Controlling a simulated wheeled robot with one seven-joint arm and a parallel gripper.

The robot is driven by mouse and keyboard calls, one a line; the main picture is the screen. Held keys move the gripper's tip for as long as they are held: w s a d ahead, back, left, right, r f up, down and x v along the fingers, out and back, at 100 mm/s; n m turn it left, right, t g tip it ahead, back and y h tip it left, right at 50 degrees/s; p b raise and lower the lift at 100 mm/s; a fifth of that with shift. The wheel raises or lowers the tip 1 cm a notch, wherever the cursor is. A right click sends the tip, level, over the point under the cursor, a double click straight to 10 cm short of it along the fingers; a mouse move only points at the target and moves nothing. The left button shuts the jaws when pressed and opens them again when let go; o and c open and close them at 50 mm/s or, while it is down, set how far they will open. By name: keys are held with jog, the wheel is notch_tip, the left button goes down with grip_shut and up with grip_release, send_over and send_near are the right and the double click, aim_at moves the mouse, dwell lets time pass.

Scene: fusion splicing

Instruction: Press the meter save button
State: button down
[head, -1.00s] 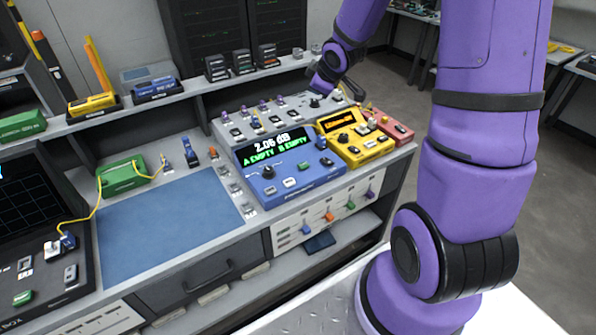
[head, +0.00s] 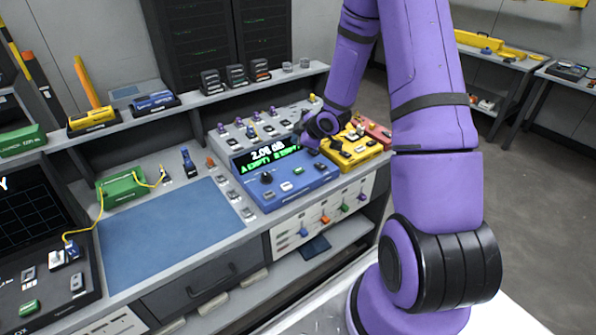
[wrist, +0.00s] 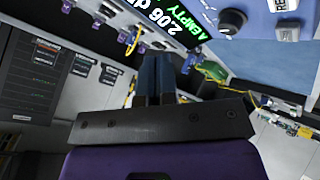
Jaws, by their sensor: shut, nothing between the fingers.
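The blue meter (head: 300,187) stands on the bench, its lit display reading 2.06 dB with A EMPTY and B EMPTY below. Its face carries a dark knob (head: 266,178), a pale button (head: 285,186) and a green button (head: 298,170). I cannot read which button is save. My gripper (head: 308,150) is over the meter's right end, partly hiding the display and controls there. In the wrist view, my shut, empty fingers (wrist: 158,62) show near the display (wrist: 178,22). I cannot tell whether they touch the meter.
A yellow instrument (head: 352,150) and a red one (head: 376,132) stand right of the meter. A panel with several connectors (head: 248,128) is behind it. A blue mat (head: 165,235) and a green box (head: 120,184) lie to the left. The mat is clear.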

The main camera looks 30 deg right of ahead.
aim_at(298, 170)
jog(key=shift+f, duration=4.4)
jog(key=shift+f, duration=0.15)
jog(key=shift+f, duration=0.25)
jog(key=shift+f, duration=0.45)
jog(key=shift+r, duration=0.9)
jog(key=shift+r, duration=2.5)
